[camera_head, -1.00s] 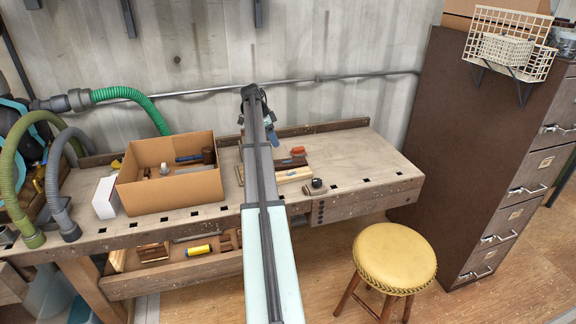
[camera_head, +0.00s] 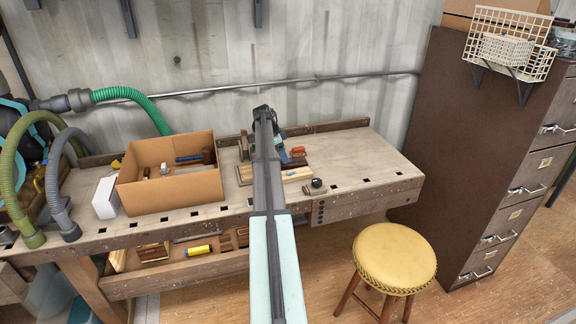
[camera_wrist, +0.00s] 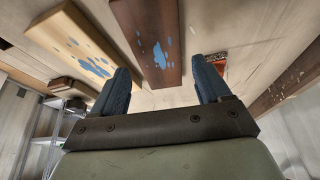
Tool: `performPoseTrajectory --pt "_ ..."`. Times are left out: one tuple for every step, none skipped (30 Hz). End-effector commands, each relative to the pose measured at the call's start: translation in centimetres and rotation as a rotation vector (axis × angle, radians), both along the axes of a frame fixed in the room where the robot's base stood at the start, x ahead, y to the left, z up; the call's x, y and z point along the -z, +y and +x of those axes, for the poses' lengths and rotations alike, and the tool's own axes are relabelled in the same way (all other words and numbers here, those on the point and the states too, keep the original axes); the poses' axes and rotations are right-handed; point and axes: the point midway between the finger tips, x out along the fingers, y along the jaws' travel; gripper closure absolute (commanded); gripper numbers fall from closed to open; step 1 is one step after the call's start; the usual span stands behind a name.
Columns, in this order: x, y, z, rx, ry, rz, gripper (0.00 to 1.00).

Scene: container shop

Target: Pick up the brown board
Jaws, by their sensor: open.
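The brown board (camera_wrist: 152,35) has blue paint spots. In the wrist view it lies beyond my gripper (camera_wrist: 160,64), lined up with the gap between the two blue-grey fingers. The fingers are spread, and I see no contact with the board. In the head view the brown board (camera_head: 297,161) lies on the workbench, partly hidden by my arm and gripper. A pale wooden board (camera_wrist: 78,42) with blue spots lies beside it, left in the wrist view; it also shows in the head view (camera_head: 297,174).
An orange-handled item (camera_head: 298,150) lies just behind the brown board. A small dark-knobbed block (camera_head: 316,186) is at the bench's front right. A cardboard box (camera_head: 170,192) stands to the left. The right part of the workbench (camera_head: 365,158) is clear.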

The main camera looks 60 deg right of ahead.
Motion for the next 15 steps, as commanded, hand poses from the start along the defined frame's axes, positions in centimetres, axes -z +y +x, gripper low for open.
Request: performPoseTrajectory --pt "0.6 -0.1 -0.3 0.0 0.001 0.001 0.23" --pt "0.9 -0.2 -0.5 0.001 0.0 0.0 0.23" --pt "1.3 -0.4 -0.7 0.001 0.0 0.0 0.23" --pt "1.7 -0.4 -0.9 0.001 0.0 0.0 0.23" --pt "2.1 -0.5 -1.0 0.001 0.001 0.001 0.23" --pt "2.7 -0.7 -1.1 0.001 0.001 0.001 0.23" --pt "3.0 -0.8 -1.2 0.0 0.001 0.001 0.23" --pt "3.2 -0.9 -1.3 0.0 0.001 0.001 0.23" --pt "3.5 -0.9 -1.4 0.0 0.0 0.0 0.23" --pt "3.7 -1.0 -1.4 0.0 -0.001 -0.001 0.23" --pt "3.8 -1.0 -1.5 0.0 -0.001 -0.001 0.23" --pt "3.8 -1.0 -1.5 0.0 -0.001 -0.001 0.23" --pt "3.8 -1.0 -1.5 0.0 -0.001 -0.001 0.23" --pt "3.8 -1.0 -1.5 0.0 -0.001 -0.001 0.23" --pt "3.8 -1.0 -1.5 0.0 -0.001 -0.001 0.23"
